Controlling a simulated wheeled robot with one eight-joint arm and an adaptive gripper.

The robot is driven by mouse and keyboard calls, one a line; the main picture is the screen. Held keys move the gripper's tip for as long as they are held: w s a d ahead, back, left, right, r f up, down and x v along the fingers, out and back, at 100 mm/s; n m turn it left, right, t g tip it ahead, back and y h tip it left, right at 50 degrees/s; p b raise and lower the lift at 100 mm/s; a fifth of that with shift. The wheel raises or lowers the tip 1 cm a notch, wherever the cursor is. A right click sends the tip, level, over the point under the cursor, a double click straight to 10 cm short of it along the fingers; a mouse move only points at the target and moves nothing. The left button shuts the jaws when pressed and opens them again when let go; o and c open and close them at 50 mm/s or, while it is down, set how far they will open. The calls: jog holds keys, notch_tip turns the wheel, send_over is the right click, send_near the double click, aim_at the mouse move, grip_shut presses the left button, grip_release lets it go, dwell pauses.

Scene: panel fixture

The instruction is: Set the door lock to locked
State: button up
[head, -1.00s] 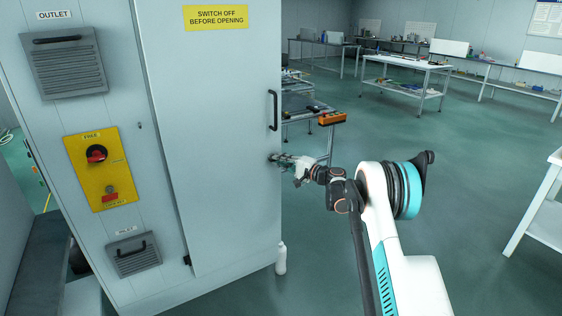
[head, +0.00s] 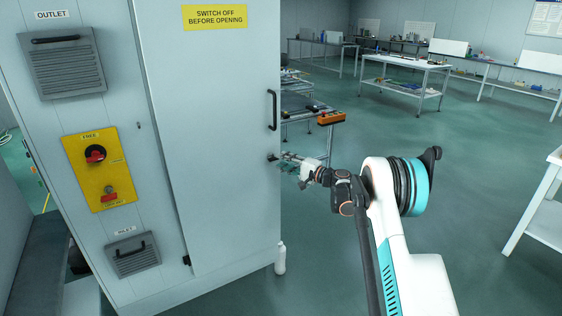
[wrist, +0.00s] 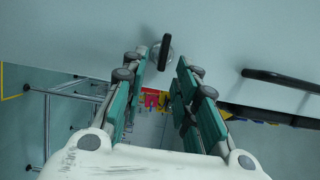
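The cabinet door (head: 215,130) is a pale grey panel and looks shut. The door lock (head: 272,157) is a small dark knob near the door's right edge, below the handle; in the head view it is tiny and partly hidden by my gripper (head: 284,159). In the wrist view the lock knob (wrist: 165,51) is a dark, elongated lever on a round pale base. My gripper (wrist: 163,66) is open there, with its green-padded fingers on either side of the knob's line. The knob lies between or just beyond the fingertips; I cannot tell whether they touch it.
A black door handle (head: 272,110) stands out above the lock and also shows in the wrist view (wrist: 284,80). A yellow switch panel (head: 97,168) is on the cabinet's left part. A white bottle (head: 280,258) stands by the cabinet. A metal cart (head: 328,140) is behind the gripper.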

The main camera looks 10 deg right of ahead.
jog(key=v, duration=0.9)
jog(key=shift+s+d, duration=0.2)
jog(key=shift+s, duration=0.15)
jog(key=s+a+r+n+g+h, duration=0.2)
jog(key=s+a+r+g, duration=0.1)
jog(key=s+a+r, duration=0.6)
jog(key=s+a+r+n+g+h, duration=0.25)
jog(key=s+r, duration=0.45)
jog(key=s, duration=0.4)
jog(key=s+f+n+h, duration=0.2)
jog(key=s+f+h, duration=0.1)
jog(key=s, duration=1.3)
jog(key=s+d+f+n+h, duration=0.1)
jog(key=s+f+n+h, duration=0.2)
jog(key=s, duration=1.3)
jog(key=shift+s+d+g+h, duration=0.3)
jog(key=shift+g+h, duration=0.15)
jog(key=shift+h, duration=0.2)
